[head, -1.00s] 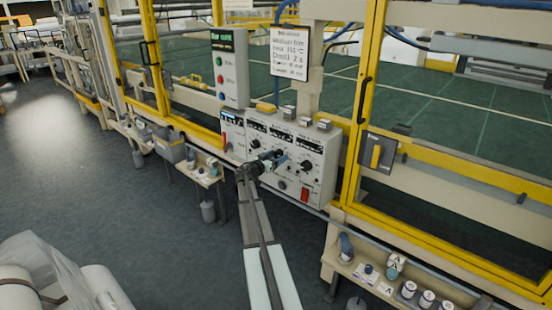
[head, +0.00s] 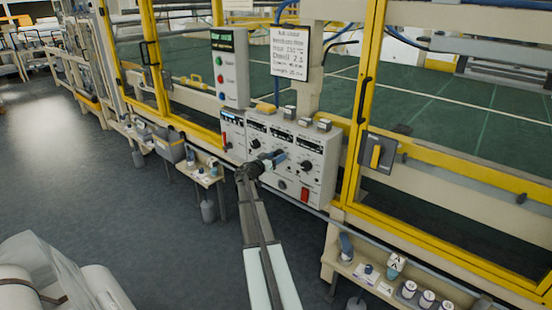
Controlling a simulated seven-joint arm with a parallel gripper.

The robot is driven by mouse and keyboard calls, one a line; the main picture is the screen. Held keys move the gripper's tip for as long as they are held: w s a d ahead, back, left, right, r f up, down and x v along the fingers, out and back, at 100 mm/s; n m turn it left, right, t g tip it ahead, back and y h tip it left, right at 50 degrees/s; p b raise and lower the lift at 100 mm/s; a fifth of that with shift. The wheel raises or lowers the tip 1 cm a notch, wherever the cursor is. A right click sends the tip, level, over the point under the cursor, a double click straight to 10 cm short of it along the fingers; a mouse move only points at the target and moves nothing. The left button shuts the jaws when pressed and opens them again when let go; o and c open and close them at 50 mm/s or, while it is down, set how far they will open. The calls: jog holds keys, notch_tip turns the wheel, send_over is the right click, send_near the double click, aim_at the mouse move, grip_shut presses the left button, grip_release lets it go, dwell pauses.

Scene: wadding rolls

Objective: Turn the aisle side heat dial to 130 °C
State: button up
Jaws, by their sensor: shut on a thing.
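A grey control panel (head: 318,181) with several black dials, dark displays and a red switch (head: 305,194) stands on the machine's front rail. My gripper (head: 279,157) is at the panel's middle, shut on a dial that its fingers and wrist hide. One black dial (head: 307,166) shows free to the right of my gripper, and another (head: 255,143) shows to its upper left. The dial pointers and the display numbers are too small to read. A white notice (head: 290,52) with printed settings hangs above the panel.
A grey box with green and red buttons (head: 229,68) stands above the panel's left end. Yellow guard frames (head: 361,110) flank the panel. A shelf with rolls and cups (head: 408,288) is at the lower right. The floor (head: 150,215) at left is open.

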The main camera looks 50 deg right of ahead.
jog(key=n, duration=1.2)
jog(key=shift+s+r+n, duration=0.1)
jog(key=shift+n, duration=0.3)
dwell(0.4)
jog(key=o, duration=1)
jog(key=shift+o, duration=0.2)
jog(key=a, duration=1.3)
jog(key=shift+a, duration=0.4)
